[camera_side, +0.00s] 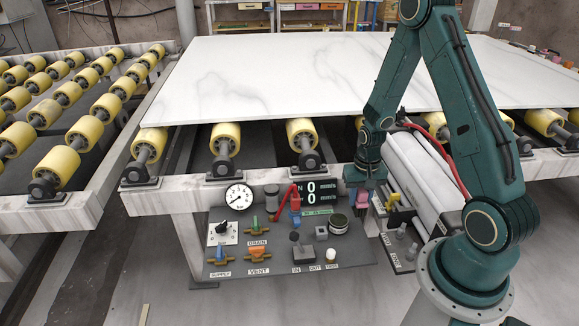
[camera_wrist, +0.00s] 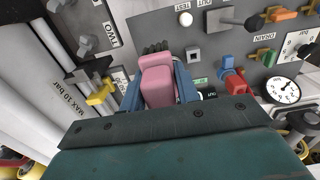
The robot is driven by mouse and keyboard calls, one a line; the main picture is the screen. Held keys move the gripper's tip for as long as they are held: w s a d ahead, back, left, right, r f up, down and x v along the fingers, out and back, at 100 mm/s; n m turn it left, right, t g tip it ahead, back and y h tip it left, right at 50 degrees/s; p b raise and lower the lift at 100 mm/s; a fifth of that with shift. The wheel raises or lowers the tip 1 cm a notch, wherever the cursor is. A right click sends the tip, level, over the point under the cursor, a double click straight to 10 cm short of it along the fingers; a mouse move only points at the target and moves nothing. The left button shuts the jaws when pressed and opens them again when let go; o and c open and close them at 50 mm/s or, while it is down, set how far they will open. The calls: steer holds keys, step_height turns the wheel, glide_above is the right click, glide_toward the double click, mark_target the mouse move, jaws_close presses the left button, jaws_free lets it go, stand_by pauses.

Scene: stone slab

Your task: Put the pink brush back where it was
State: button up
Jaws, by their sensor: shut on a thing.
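My gripper (camera_side: 363,199) points down in front of the control panel (camera_side: 219,268). In the wrist view my gripper (camera_wrist: 160,88) has its blue jaws shut on the pink brush (camera_wrist: 156,82), one on each side. The brush's dark end shows beyond the pink part, toward the panel. In the side view only a little of the pink brush (camera_side: 351,199) shows, under the wrist and at the right edge of the panel. I cannot tell whether the brush touches anything below it.
A yellow handle (camera_side: 392,200) and white cylinders (camera_side: 418,165) stand close on the right. The stone slab (camera_side: 270,75) lies on rollers behind.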

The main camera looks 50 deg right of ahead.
step_height(320, 180, down, 16)
steer(key=shift+f, duration=0.1)
stand_by(0.8)
steer(key=shift+f, duration=1.9)
steer(key=shift+f, duration=0.1)
steer(key=o, duration=0.9)
steer(key=shift+o, duration=0.2)
step_height(320, 180, up, 12)
